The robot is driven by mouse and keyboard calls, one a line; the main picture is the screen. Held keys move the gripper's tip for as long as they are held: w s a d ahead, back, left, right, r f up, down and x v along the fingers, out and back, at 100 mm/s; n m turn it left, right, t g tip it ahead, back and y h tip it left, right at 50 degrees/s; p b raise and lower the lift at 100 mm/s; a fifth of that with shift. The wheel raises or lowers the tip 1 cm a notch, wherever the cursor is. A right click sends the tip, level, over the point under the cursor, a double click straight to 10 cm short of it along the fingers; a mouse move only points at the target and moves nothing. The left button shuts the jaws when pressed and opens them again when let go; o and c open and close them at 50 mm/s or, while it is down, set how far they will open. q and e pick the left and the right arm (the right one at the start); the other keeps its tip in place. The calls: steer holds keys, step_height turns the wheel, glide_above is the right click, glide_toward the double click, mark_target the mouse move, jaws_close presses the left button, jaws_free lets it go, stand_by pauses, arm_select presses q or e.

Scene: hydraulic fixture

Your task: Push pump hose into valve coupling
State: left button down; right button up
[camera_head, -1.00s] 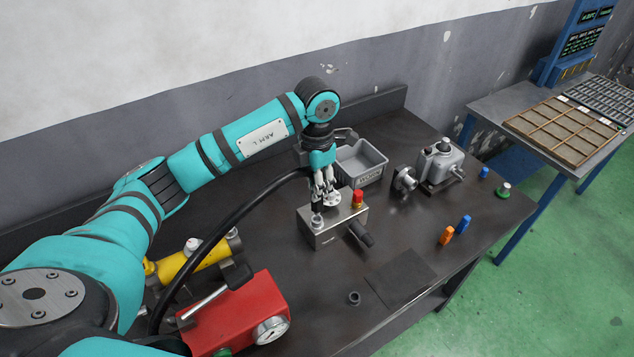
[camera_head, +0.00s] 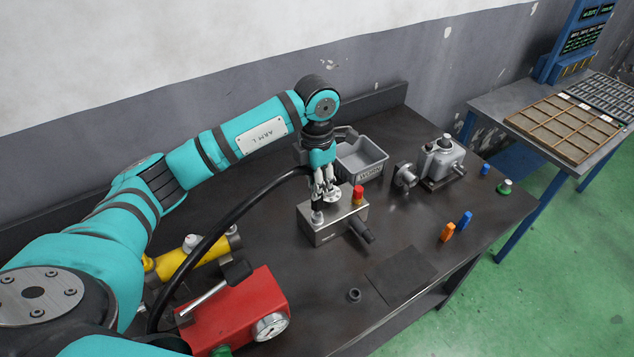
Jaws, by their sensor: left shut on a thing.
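My left gripper (camera_head: 324,190) points down over the metal valve block (camera_head: 330,228), shut on the end of the black pump hose (camera_head: 225,222). The hose arches from the red pump (camera_head: 232,312) at the lower left up to the gripper. The held hose end stands upright at the coupling (camera_head: 317,217) on the left of the block's top. The fingers partly hide the joint, so I cannot tell how deep the end sits. The block has a red knob (camera_head: 359,194) and a black handle (camera_head: 362,231). My right gripper is not in view.
A grey bin (camera_head: 362,160) stands behind the block. A grey machine (camera_head: 441,160) is to the right. Orange (camera_head: 447,232) and blue (camera_head: 464,221) pieces stand near the right edge. A yellow cylinder (camera_head: 190,258) lies left. A dark mat (camera_head: 402,276) and small ring (camera_head: 354,295) lie in front.

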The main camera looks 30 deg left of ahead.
arm_select(q)
steer(key=shift+f+b, duration=0.85)
steer(key=shift+f, duration=0.25)
steer(key=shift+f+b, duration=0.3)
steer(key=shift+f, duration=0.05)
steer(key=shift+f, duration=0.15)
stand_by(0.5)
steer(key=c, duration=1.4)
jaws_free()
steer(key=o, duration=0.3)
steer(key=shift+a+f, duration=0.1)
steer(key=shift+f, duration=0.05)
